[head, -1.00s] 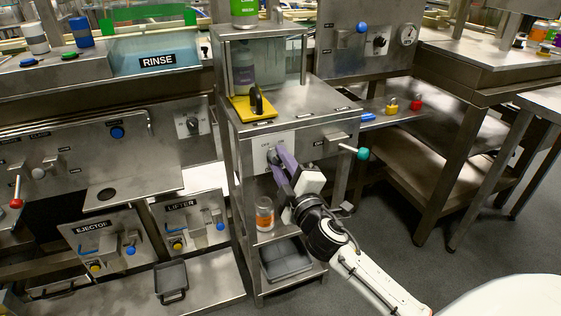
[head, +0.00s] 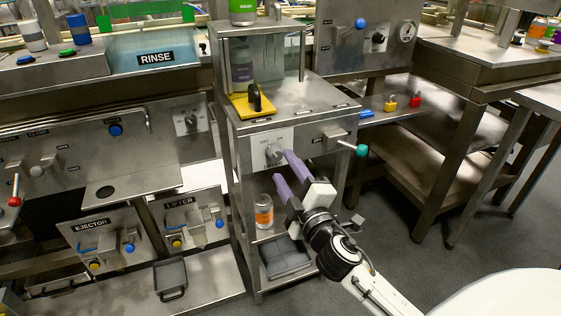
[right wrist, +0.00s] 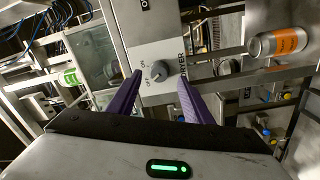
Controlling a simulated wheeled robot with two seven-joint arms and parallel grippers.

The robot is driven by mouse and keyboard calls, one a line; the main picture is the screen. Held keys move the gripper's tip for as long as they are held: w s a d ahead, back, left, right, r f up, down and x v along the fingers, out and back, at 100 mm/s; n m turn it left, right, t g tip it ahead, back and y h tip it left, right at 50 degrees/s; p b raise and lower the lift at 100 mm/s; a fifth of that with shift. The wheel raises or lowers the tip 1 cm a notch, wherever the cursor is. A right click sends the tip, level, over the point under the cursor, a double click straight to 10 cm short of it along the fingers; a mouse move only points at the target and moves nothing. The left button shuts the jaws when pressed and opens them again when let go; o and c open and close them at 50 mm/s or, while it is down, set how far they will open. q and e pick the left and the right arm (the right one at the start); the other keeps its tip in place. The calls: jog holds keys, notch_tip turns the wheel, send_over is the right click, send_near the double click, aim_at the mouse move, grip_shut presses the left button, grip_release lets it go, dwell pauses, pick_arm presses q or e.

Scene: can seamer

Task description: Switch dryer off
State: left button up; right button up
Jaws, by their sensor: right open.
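The dryer's round grey knob (head: 273,152) sits on a pale plate (head: 262,147) on the front of the steel cabinet. In the right wrist view the knob (right wrist: 159,70) shows between the fingers and in front of their tips, on a plate with a partly readable DRYER label. Which mark the knob points at is too small to tell for sure. My right gripper (head: 283,167) is open and empty, with its purple fingers just in front and to the lower right of the knob, apparently clear of it. My left gripper is not in view.
A lever with a teal ball (head: 362,151) sticks out right of the knob. A jar with an orange label (head: 264,212) stands on the shelf below. A yellow block with a black handle (head: 253,103) lies on the cabinet top. Open floor lies to the right.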

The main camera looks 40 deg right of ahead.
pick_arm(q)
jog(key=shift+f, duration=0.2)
pick_arm(e)
jog(key=v, duration=0.5)
jog(key=shift+s, duration=0.3)
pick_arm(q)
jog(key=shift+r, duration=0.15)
pick_arm(e)
jog(key=shift+a+f, duration=0.1)
pick_arm(q)
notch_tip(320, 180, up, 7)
jog(key=p, duration=0.9)
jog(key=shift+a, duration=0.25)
pick_arm(e)
jog(key=s+a+f+m+g+y, duration=0.7)
jog(key=s+a+f+m+g, duration=0.1)
jog(key=s+a+f, duration=0.9)
notch_tip(320, 180, down, 2)
jog(key=shift+s+a+m+g, duration=0.2)
jog(key=shift+s+m+g, duration=0.2)
jog(key=shift+g, duration=0.2)
